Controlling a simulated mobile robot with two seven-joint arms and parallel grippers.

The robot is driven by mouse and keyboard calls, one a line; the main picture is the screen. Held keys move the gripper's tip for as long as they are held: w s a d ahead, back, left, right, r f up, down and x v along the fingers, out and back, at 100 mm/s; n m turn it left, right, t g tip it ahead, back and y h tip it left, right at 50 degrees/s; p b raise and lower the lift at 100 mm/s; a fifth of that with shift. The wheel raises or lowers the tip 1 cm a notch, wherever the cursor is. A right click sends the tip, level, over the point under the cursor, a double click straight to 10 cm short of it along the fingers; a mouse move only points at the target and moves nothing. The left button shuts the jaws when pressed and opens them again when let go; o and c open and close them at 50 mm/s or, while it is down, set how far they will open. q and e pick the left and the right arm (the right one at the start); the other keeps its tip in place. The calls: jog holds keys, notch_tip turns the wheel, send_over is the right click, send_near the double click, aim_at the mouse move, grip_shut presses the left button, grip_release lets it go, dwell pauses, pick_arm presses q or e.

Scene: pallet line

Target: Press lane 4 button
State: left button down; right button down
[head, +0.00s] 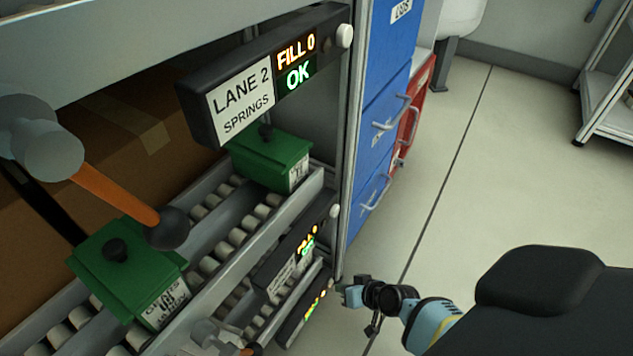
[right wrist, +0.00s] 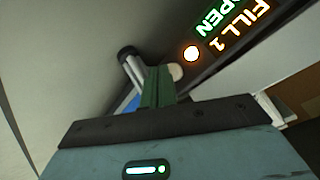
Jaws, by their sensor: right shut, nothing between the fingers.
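The lowest lane panel (head: 306,314) is small in the head view, and its lane number is not readable. My right gripper (head: 345,292) is at its right end, shut and empty. In the right wrist view, the shut fingers (right wrist: 160,76) point up at a dark panel (right wrist: 222,45) reading FILL 1 and OPEN. A pale round button (right wrist: 175,71) shows right beside the fingertips; I cannot tell whether they touch. An orange lamp (right wrist: 191,54) glows on the panel next to the button. My left gripper is not in view.
Above are a middle panel (head: 296,254) with a white button (head: 335,211) and the LANE 2 SPRINGS panel (head: 240,101), reading FILL 0 and OK. Green bins (head: 272,160) sit on roller lanes.

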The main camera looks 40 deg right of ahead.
jog(key=shift+w+f, duration=0.2)
jog(key=shift+f, duration=0.1)
jog(key=shift+w+a, duration=0.25)
jog(key=shift+w, duration=0.1)
dwell(0.8)
jog(key=shift+s, duration=0.1)
jog(key=shift+s+d+r, duration=0.2)
jog(key=shift+s+d, duration=0.1)
jog(key=shift+s, duration=0.45)
jog(key=shift+s+d+f, duration=0.1)
jog(key=shift+s+d, duration=0.25)
jog(key=shift+s, duration=0.4)
jog(key=shift+s+d+r, duration=0.1)
jog(key=shift+s+d, duration=0.2)
jog(key=shift+s, duration=0.5)
jog(key=shift+s+d+f, duration=0.1)
jog(key=shift+s+d, duration=0.25)
jog(key=shift+s, duration=0.4)
